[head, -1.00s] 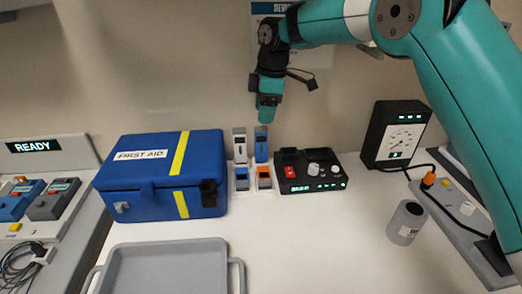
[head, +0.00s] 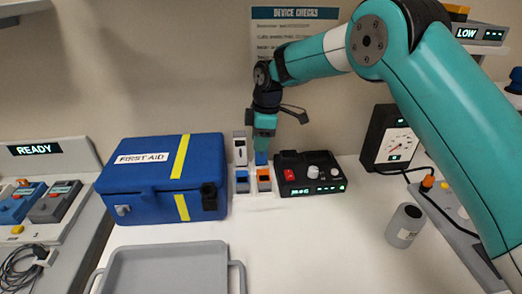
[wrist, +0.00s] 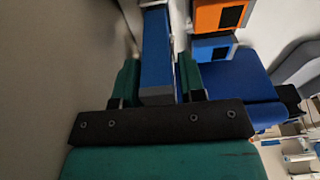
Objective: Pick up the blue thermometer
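The blue thermometer (head: 262,158) stands in the back row of a small group of devices, beside the first-aid case. My gripper (head: 263,140) is lowered over it from above and hides its upper part in the head view. In the wrist view the thermometer (wrist: 157,55) lies between the two fingers of my gripper (wrist: 158,80), one on each side. The fingers look open around it with very narrow gaps; firm contact is not visible.
A white-grey device (head: 240,150) stands close left. A blue device (head: 242,181) and an orange one (head: 264,180) stand in front. The first-aid case (head: 160,180) is left, a black control box (head: 310,173) right. A grey tray (head: 165,250) lies in front; the white table's middle is clear.

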